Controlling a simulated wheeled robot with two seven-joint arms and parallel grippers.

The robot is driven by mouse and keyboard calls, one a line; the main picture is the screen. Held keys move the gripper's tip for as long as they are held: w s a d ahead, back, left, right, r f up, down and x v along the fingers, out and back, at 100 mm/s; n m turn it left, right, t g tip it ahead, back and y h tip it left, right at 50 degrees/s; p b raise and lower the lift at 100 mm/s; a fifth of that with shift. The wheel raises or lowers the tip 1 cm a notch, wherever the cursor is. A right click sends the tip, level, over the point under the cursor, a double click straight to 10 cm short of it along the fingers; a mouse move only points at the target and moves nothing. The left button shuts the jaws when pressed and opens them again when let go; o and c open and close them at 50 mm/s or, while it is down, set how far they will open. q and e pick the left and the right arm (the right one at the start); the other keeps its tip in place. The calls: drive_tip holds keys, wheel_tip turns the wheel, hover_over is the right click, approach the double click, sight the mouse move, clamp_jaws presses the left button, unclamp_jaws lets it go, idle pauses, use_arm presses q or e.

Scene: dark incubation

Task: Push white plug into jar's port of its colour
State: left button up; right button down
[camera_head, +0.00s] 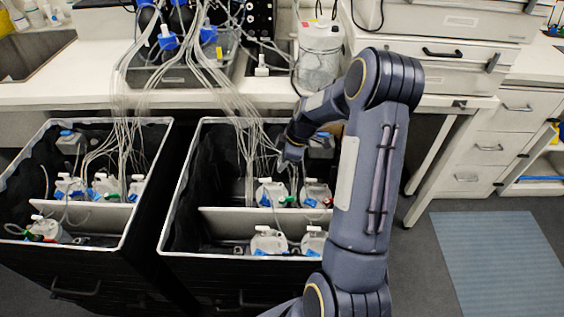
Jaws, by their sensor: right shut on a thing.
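My right gripper (291,157) hangs over the right black bin, above its back row of jars. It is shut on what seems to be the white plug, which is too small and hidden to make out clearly. Below the gripper, white-capped jars with blue, green and red fittings stand in the bin: one jar (270,193) just below left and another jar (314,192) below right. Two more jars, a left one (268,241) and a right one (312,241), stand in the front row. I cannot tell which port is white. My left gripper is not in view.
Clear tubes (232,95) run from the counter into the right bin, close to my right gripper. A left bin (130,213) holds more jars and tubes. A white divider (225,222) splits the right bin. A clear canister (319,60) stands on the counter behind my arm.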

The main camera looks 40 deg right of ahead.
wheel_tip(320, 180, down, 6)
drive_tip(key=shift+r+b, duration=0.1)
drive_tip(key=shift+b, duration=1.1)
drive_tip(key=shift+b, duration=0.5)
drive_tip(key=shift+b, duration=0.3)
drive_tip(key=shift+f+b, duration=0.85)
idle(0.4)
drive_tip(key=c, duration=1.4)
unclamp_jaws()
drive_tip(key=shift+a, duration=0.1)
